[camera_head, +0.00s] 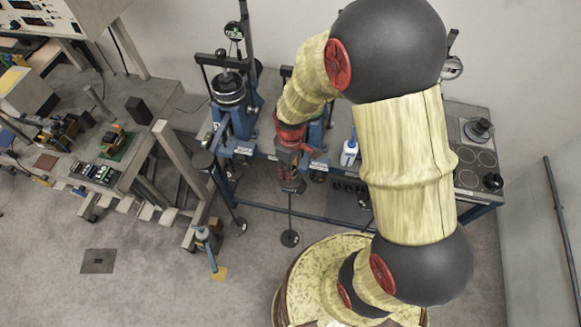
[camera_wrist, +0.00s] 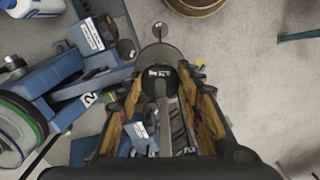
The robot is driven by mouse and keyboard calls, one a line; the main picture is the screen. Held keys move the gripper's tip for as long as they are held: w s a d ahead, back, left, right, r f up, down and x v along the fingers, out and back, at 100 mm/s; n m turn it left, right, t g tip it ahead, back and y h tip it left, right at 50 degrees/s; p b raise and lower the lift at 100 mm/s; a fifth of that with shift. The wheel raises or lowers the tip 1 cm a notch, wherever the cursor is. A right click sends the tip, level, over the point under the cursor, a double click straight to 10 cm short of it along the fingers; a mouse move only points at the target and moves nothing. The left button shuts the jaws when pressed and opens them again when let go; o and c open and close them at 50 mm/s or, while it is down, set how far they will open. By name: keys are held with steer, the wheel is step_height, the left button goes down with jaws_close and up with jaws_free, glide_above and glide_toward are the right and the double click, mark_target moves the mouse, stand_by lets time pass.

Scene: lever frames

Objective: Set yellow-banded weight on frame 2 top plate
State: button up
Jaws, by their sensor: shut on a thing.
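My gripper (camera_head: 288,170) hangs at the front edge of the blue bench, beside the middle blue lever frame (camera_head: 316,133). In the wrist view its two yellow-and-black fingers (camera_wrist: 168,112) are shut on a dark weight (camera_wrist: 158,82) with white markings. I cannot make out a yellow band on it. A blue frame part with a "2" label (camera_wrist: 88,99) lies left of the fingers, apart from the weight. The top plate of frame 2 is not clearly visible in the head view, where my arm and gripper cover part of that frame.
Another blue frame (camera_head: 240,135) to the left bears a dark weight stack (camera_head: 228,88). A large green-ringed disc (camera_wrist: 18,135) shows in the wrist view. A white-and-blue bottle (camera_head: 349,152) stands right of my gripper. Weights (camera_head: 478,130) sit on a tray at the right end.

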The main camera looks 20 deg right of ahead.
steer(key=shift+f+b, duration=0.6)
steer(key=shift+f, duration=0.4)
steer(key=shift+f+b, duration=0.3)
steer(key=shift+f, duration=0.1)
stand_by(0.4)
steer(key=o, duration=1.1)
steer(key=shift+o, duration=0.6)
steer(key=shift+r, duration=0.2)
step_height(320, 180, up, 7)
steer(key=p, duration=0.5)
steer(key=shift+f, duration=0.15)
steer(key=shift+s, duration=0.1)
